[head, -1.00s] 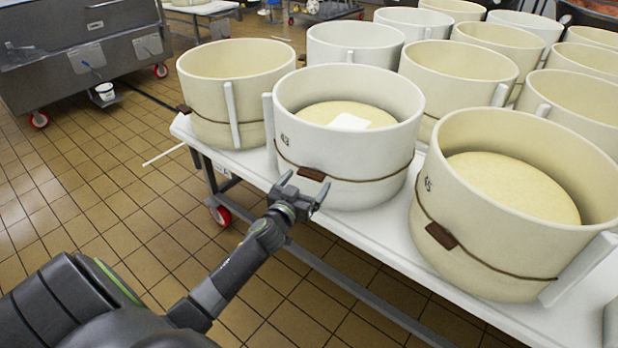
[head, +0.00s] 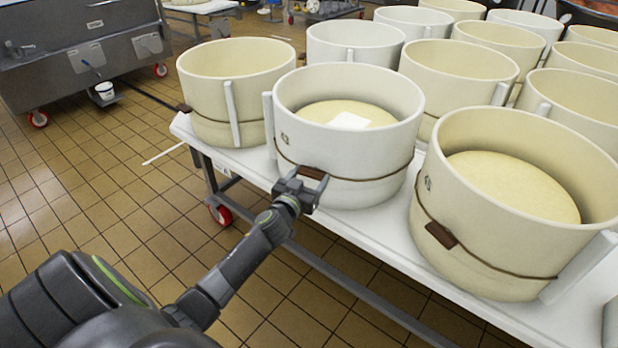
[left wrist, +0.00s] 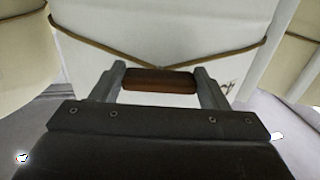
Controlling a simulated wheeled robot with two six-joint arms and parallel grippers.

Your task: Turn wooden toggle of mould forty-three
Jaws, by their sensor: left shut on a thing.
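Mould forty-three (head: 345,145) is a white round tub holding a pale cheese (head: 375,110) with a white patch on top. A brown cord runs around it. Its wooden toggle (head: 313,173) sits on the front of the cord. My left gripper (head: 308,182) is at the toggle and hides part of it. In the left wrist view the toggle (left wrist: 158,80) lies crosswise between the two fingers, its ends against them, with the cord (left wrist: 215,57) meeting behind it. My left gripper is shut on the toggle. My right gripper is not in view.
Mould 45 (head: 500,220), with its own toggle (head: 440,235), stands close on the right. An empty mould (head: 235,90) stands on the left. Several more moulds fill the white table (head: 385,245) behind. The tiled floor (head: 110,210) in front is open.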

